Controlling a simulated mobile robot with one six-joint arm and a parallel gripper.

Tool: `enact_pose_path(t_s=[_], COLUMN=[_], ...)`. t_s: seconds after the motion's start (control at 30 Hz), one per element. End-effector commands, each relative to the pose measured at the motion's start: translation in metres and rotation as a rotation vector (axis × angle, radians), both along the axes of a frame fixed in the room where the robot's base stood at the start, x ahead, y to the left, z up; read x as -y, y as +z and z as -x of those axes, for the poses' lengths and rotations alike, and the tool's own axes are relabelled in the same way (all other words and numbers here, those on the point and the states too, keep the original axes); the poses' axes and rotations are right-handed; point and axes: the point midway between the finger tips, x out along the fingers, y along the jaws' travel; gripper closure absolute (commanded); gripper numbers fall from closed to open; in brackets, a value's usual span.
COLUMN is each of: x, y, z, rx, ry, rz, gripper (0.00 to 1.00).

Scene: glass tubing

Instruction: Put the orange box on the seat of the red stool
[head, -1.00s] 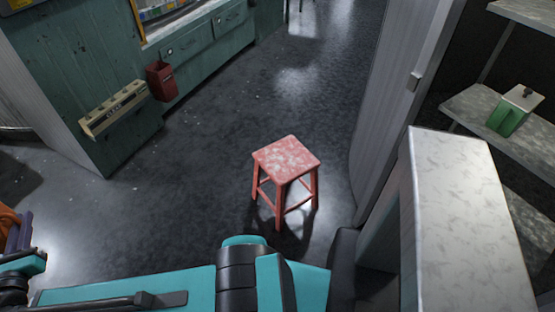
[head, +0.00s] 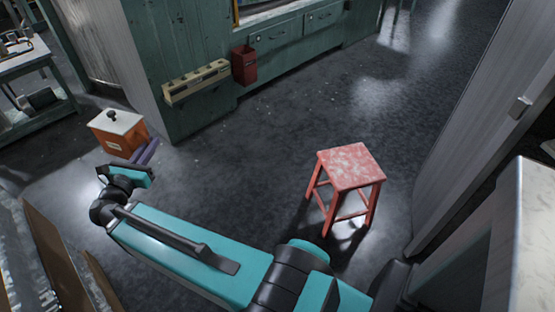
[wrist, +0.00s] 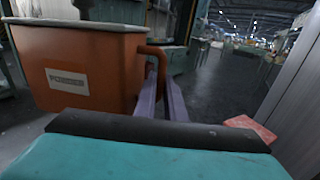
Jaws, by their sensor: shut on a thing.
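The orange box (head: 112,141) has a pale lid with a dark knob and a small white label. It hangs at the left in the head view, and fills the upper left of the wrist view (wrist: 85,72). My gripper (head: 148,152) has purple fingers, which in the wrist view (wrist: 163,88) are shut on the orange side handle of the box. The red stool (head: 350,165) stands on the floor right of centre in the head view, its worn square seat empty, well apart from the box. A corner of its seat shows in the wrist view (wrist: 252,128).
A green cabinet (head: 185,110) with a beige rack (head: 196,84) and a red bin (head: 244,66) stands behind. A workbench (head: 35,62) is at far left. A grey door (head: 480,110) and a pale surface (head: 535,240) are at right. Dark floor around the stool is clear.

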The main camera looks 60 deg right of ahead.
Motion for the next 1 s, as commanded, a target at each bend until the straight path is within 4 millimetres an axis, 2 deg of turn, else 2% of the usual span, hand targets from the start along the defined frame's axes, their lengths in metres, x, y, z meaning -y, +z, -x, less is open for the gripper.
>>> enact_pose_path(t_s=[0.1,0.57,1.0], x=[0.025,0.114,0.192], y=[-0.013,-0.054,-0.093], z=[0.008,0.045,0.094], rx=[0.007,0.009,0.012], ry=[-0.044,-0.206,-0.362], rz=[0.003,0.004,0.005], gripper=[1.0,1.0,1.0])
